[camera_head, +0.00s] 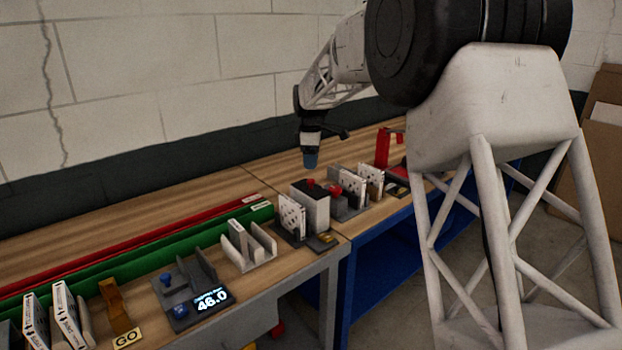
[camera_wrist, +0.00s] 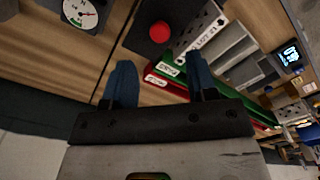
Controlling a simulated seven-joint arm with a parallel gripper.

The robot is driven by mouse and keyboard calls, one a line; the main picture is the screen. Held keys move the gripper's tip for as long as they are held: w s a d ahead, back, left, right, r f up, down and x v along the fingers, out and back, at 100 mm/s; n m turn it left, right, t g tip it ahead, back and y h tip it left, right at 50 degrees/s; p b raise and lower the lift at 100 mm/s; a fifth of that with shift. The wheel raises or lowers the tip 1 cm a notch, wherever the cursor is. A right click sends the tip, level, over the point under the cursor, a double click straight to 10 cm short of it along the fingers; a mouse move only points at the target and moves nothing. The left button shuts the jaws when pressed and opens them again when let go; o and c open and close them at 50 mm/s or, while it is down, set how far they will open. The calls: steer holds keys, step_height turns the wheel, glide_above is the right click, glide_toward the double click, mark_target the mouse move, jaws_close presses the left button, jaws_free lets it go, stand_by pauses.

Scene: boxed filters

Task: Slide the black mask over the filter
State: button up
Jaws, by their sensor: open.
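My gripper (camera_head: 311,161) hangs above the back of the bench, fingers pointing down. In the wrist view its two blue fingers (camera_wrist: 162,82) are apart with nothing between them. A dark-topped block with a red knob (camera_head: 315,208) stands below and close to it; this may be the black mask, but I cannot be sure. The red knob (camera_wrist: 160,33) shows ahead of the fingers in the wrist view. A white, dark-dotted filter (camera_head: 291,216) stands upright just left of the block. A labelled white-edged filter (camera_wrist: 206,30) stands beside the knob in the wrist view.
More dotted filters (camera_head: 350,188) stand in holders to the right. A grey slotted rack (camera_head: 248,248), a display reading 46.0 (camera_head: 212,300) and green and red rails (camera_head: 130,247) lie left. A dial gauge (camera_wrist: 83,13) shows in the wrist view. The bench behind is mostly clear.

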mark_target(311, 180)
steer(key=shift+f, duration=3.35)
steer(key=shift+c, duration=0.3)
jaws_close()
